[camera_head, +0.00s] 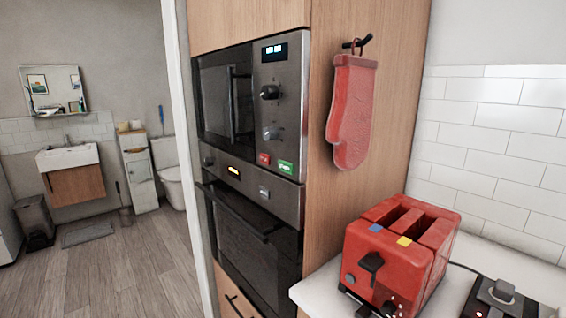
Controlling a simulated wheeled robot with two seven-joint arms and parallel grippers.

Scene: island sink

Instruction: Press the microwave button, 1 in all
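The microwave (229,104) is built into a tall wooden cabinet, above an oven. Its dark door is shut and has a vertical handle (233,105). Its silver control panel (281,94) has a lit display (274,50) at the top and two round knobs below. Neither of my grippers shows in the head view.
The oven (249,239) sits below the microwave, door shut. A red mitt (353,112) hangs on the cabinet's side. A red toaster (398,257) and a dark appliance (499,299) stand on the white counter at right. Open floor (125,265) lies left, towards a bathroom.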

